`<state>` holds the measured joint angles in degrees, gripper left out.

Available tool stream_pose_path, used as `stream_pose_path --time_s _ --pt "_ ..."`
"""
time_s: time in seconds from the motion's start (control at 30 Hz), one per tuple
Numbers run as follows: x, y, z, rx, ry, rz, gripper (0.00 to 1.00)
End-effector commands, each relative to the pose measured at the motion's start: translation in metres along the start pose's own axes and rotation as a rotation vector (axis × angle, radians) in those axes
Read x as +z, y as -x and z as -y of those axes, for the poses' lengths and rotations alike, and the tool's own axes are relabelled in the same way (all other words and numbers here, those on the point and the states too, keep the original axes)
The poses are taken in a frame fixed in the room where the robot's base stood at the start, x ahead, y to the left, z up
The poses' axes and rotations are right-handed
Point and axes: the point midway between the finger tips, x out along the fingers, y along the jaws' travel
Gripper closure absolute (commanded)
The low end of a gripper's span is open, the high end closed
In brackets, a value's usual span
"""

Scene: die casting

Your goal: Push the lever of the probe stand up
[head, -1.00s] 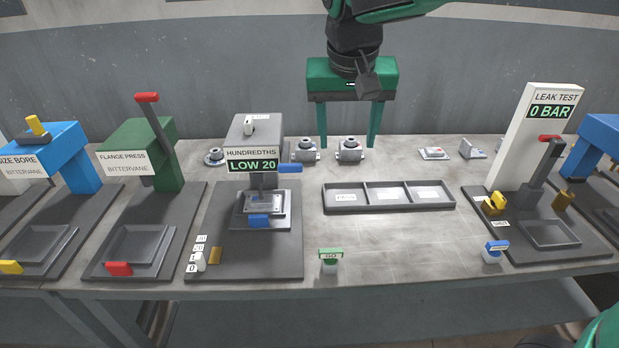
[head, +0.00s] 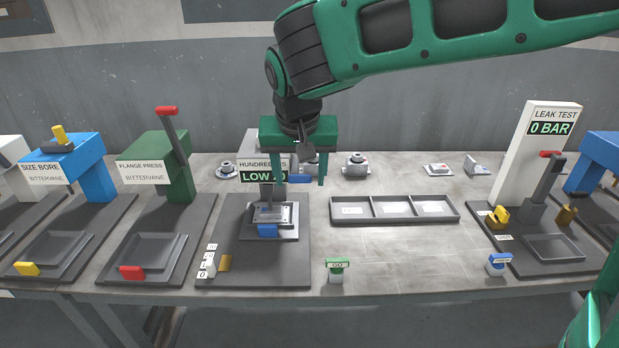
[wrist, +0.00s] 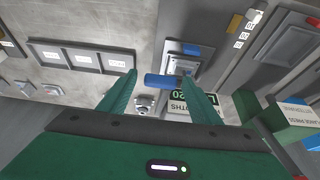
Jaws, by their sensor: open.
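The probe stand (head: 255,143) is a grey column on a dark base, with a sign reading HUNDREDTHS and a LOW 20 display, partly hidden by my gripper. Its blue lever (head: 300,179) sticks out to the right below the display. The lever shows in the wrist view (wrist: 163,81) between my fingers in the picture; I cannot tell whether they touch it. A part sits in the stand's fixture (head: 272,213), which has a blue tab (head: 267,231). My green gripper (head: 302,181) is open and points down over the lever; it also shows in the wrist view (wrist: 160,78).
A three-compartment tray (head: 394,219) lies right of the stand. The green flange press (head: 168,160) stands to the left, the leak test stand (head: 530,160) to the far right. Grey round fittings (head: 355,164) stand behind. The front middle of the table is clear beyond a GO block (head: 336,270).

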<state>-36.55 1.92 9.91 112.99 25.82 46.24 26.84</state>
Motion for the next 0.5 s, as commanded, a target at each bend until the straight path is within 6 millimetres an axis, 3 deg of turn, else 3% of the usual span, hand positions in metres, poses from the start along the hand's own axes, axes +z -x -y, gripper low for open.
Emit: stream_pose_path --time_s 0.17,0.47,0.5 --pt "0.0000 -0.0111 0.0002 -0.001 0.000 0.000 0.42" --pt "0.0002 -0.0127 0.0005 -0.001 0.000 0.000 0.42" --pt "0.0002 -0.0127 0.0005 -0.001 0.000 0.000 0.52"
